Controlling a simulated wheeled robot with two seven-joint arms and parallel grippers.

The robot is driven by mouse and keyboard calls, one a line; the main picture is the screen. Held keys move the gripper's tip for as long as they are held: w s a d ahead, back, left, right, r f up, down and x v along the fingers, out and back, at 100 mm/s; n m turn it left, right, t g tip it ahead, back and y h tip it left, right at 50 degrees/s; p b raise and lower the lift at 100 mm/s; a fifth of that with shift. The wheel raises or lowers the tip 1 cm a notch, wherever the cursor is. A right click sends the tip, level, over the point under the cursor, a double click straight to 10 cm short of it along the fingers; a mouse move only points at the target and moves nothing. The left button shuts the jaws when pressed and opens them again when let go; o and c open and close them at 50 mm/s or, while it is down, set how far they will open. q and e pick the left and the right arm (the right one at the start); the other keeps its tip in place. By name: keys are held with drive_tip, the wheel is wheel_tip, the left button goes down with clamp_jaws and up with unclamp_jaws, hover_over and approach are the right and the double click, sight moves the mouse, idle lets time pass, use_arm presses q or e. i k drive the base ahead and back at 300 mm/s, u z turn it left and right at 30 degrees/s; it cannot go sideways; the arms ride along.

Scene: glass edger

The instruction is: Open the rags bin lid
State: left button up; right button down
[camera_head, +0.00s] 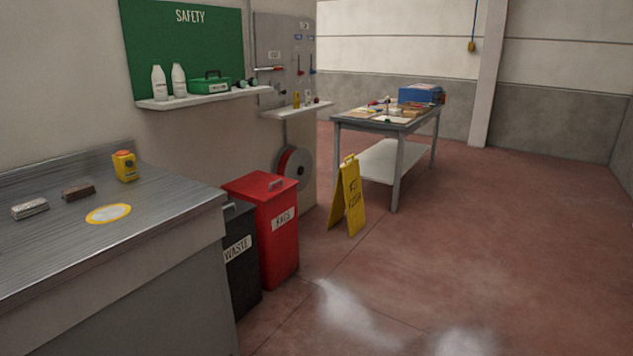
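The red rags bin (277,245) stands on the floor past the end of the metal counter, with a white RAGS label on its front. Its red lid (258,187) is shut and lies flat on top. Neither of my grippers shows in the head view.
A black waste bin (240,262) stands between the rags bin and the metal counter (150,222). A yellow wet-floor sign (347,197) stands right of the rags bin. A worktable (393,157) is behind it. The floor at right is clear, with shiny wet-looking patches in front.

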sight(258, 185)
drive_tip(key=z, duration=0.5)
drive_tip(key=i, duration=2.2)
drive_tip(key=u, duration=0.75)
drive_tip(key=i, duration=1.3)
drive_tip(key=u, duration=1.5)
drive_tip(key=i, duration=0.2)
drive_tip(key=z, duration=0.05)
